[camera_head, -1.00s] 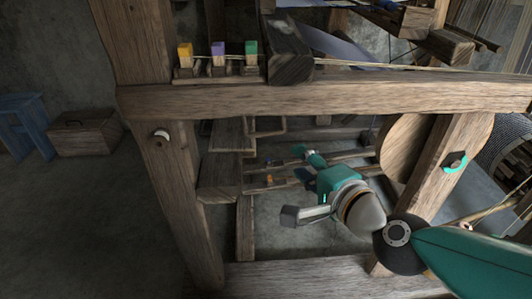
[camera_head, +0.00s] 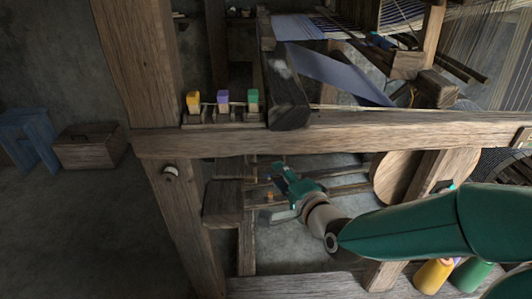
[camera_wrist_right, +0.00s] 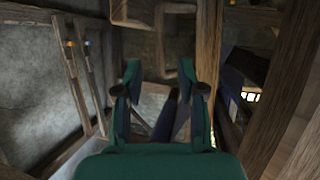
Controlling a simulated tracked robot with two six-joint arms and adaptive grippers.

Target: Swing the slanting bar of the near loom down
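The near loom's wooden frame (camera_head: 330,137) fills the middle of the head view. A thick dark bar (camera_head: 287,92) slants toward me over its crossbeam; a slanting post (camera_head: 426,170) stands by a round wooden disc (camera_head: 396,178). I cannot tell for sure which piece is the task's slanting bar. My right gripper (camera_head: 275,191) is below the crossbeam, inside the frame, near a wooden block (camera_head: 223,203). In the right wrist view its fingers (camera_wrist_right: 166,84) are apart with nothing gripped; wooden bars lie beyond them. My left gripper is out of view.
Yellow, purple and green spools (camera_head: 223,100) stand on the crossbeam. Yellow and green cones (camera_head: 434,274) stand at the lower right, under my right arm. A blue stool (camera_head: 28,138) and a wooden box (camera_head: 90,146) are at the left. The floor there is clear.

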